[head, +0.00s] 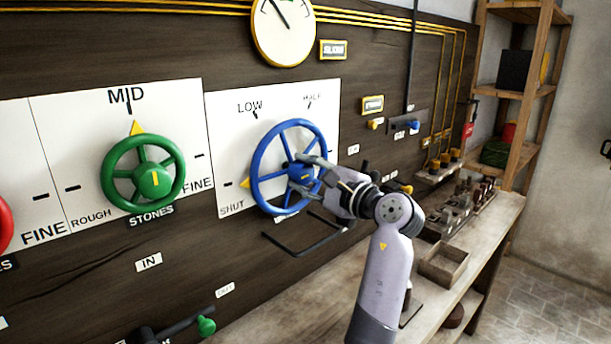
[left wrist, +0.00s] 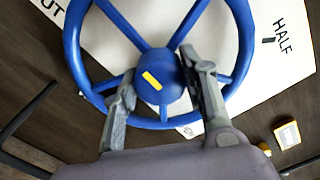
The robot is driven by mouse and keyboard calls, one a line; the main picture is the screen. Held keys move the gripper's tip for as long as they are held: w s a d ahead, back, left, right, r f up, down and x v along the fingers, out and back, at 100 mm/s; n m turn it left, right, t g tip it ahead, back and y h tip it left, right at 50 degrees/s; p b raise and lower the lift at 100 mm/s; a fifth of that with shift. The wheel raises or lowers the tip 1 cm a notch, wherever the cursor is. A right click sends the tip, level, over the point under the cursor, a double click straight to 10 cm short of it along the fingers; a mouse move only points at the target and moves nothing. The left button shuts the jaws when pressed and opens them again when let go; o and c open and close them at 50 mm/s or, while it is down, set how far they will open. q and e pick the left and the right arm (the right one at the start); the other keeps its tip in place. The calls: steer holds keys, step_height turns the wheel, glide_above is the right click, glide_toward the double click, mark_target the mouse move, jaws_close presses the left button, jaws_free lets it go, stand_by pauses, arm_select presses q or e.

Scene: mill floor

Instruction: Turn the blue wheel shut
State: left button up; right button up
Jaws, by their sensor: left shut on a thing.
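The blue wheel (head: 258,163) is mounted upright on a white dial plate marked SHUT, LOW and HALF. Its yellow pointer (head: 245,183) is on the left side, close to the tick above the word SHUT. My left gripper (head: 306,174) reaches in from the right and is shut on the wheel's hub. In the left wrist view, its two fingers (left wrist: 157,76) lie on either side of the blue hub (left wrist: 149,93), between the spokes. The hub's yellow mark shows between the fingers. My right gripper is not in view.
A green STONES wheel (head: 115,187) stands left of the blue one, its pointer up at MID. A dark bar handle (head: 300,252) juts out below the blue wheel. A workbench (head: 300,315) with a wooden tray (head: 443,264) runs along the wall. A gauge (head: 283,28) hangs above.

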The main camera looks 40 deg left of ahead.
arm_select(q)
steer(key=o, duration=1.2)
steer(key=shift+c, duration=0.2)
steer(key=shift+d, duration=0.1)
steer(key=d, duration=0.7)
steer(key=shift+s+d, duration=0.15)
steer(key=shift+s, duration=0.2)
